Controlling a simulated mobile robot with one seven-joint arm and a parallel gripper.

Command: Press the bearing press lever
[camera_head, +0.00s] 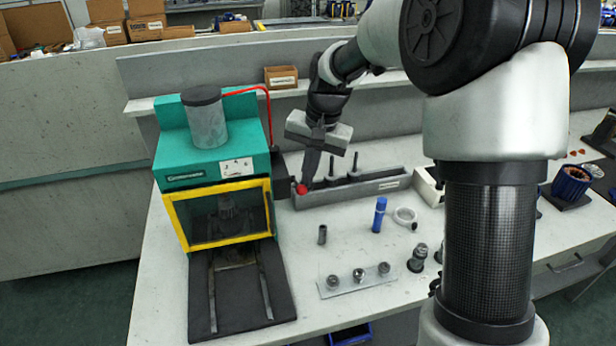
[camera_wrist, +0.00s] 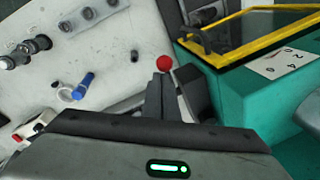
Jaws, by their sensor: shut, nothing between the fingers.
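The bearing press (camera_head: 215,150) is a green machine with a yellow-framed clear guard and a grey cylinder on top, at the left of the bench. Its lever ends in a red ball knob (camera_head: 301,189) at the press's right side; the knob also shows in the wrist view (camera_wrist: 165,63). Most of the lever's arm is hidden. My gripper (camera_head: 308,181) points downward with its fingers together and empty. In the wrist view its fingertips (camera_wrist: 162,78) appear right at the knob. I cannot tell whether they touch it. A dark fixture sits inside the guard.
A long grey tray (camera_head: 365,189) with dark upright pegs lies right of the knob. A blue bottle (camera_head: 379,215), a white ring (camera_head: 404,216), a dark sleeve (camera_head: 322,235) and a plate with metal parts (camera_head: 340,288) stand in front. A low wall runs behind.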

